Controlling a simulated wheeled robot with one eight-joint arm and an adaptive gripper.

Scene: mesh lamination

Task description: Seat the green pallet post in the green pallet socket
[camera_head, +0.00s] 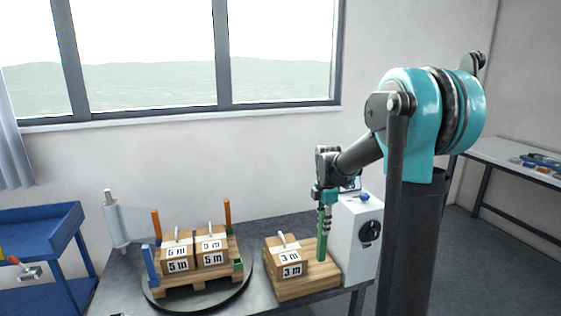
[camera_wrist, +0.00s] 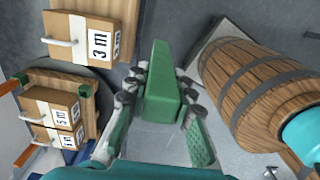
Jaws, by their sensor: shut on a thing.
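My gripper (camera_head: 325,200) is shut on the green post (camera_head: 322,240), which hangs upright beside the 3 m box at the right of the table. I cannot tell whether its lower end touches the wooden board below. In the wrist view the post (camera_wrist: 163,85) sits between the fingers of my gripper (camera_wrist: 160,110). The wooden pallet (camera_head: 195,297) stands to the left on a round dark plate. A green socket (camera_head: 238,266) shows at its front right corner, with no post above it. Green corner pieces (camera_wrist: 85,91) also show on the pallet in the wrist view.
The pallet carries 5 m boxes (camera_head: 177,252), orange posts (camera_head: 156,223) at the back and a blue post (camera_head: 150,262) at the front left. The 3 m box (camera_head: 286,262) and a white unit (camera_head: 357,240) flank my gripper. A wooden barrel (camera_wrist: 245,80) shows in the wrist view.

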